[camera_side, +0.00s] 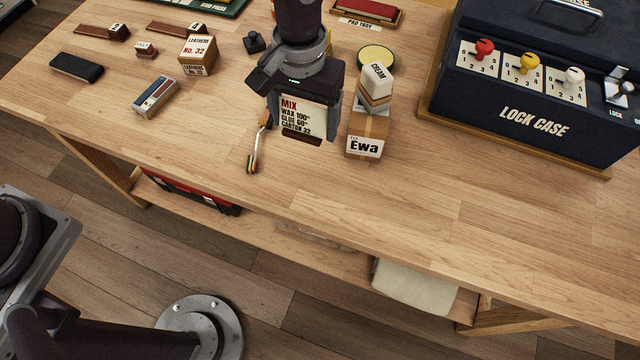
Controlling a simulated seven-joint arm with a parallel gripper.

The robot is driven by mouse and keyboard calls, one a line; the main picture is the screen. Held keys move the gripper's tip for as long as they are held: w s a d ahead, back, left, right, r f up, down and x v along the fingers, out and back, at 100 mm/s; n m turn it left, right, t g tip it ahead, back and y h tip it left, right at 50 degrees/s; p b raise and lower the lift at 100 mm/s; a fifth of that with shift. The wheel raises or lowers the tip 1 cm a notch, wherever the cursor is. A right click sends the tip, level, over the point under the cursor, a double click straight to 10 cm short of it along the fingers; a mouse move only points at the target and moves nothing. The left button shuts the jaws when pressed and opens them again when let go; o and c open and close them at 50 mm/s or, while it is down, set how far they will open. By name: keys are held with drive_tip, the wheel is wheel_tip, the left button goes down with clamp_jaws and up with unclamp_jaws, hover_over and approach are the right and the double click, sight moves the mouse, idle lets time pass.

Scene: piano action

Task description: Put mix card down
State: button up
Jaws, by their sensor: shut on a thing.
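The mix card (303,117) is a cream card with red "MIX" and black lines reading wax 100, glue 60 and carton 32. It faces the camera, roughly upright, with a dark brown strip along its lower edge. My gripper (300,105) is shut on the card and holds it over the middle of the wooden bench (420,195). Whether the card's lower edge touches the bench cannot be told from this view. The gripper body hides part of the card's top and what lies behind it.
A box labelled Ewa (367,134), with a cream block (376,82) above it, stands close right. A thin tool (254,150) lies close left. The lock case (535,100) fills the right. Small boxes, including leathers (198,54), stand left. The front bench surface is clear.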

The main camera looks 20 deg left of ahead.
approach(322, 187)
wheel_tip(322, 187, down, 6)
drive_tip(key=shift+f, duration=0.25)
drive_tip(key=shift+f, duration=0.15)
drive_tip(key=o, duration=1.3)
drive_tip(key=shift+o, duration=0.2)
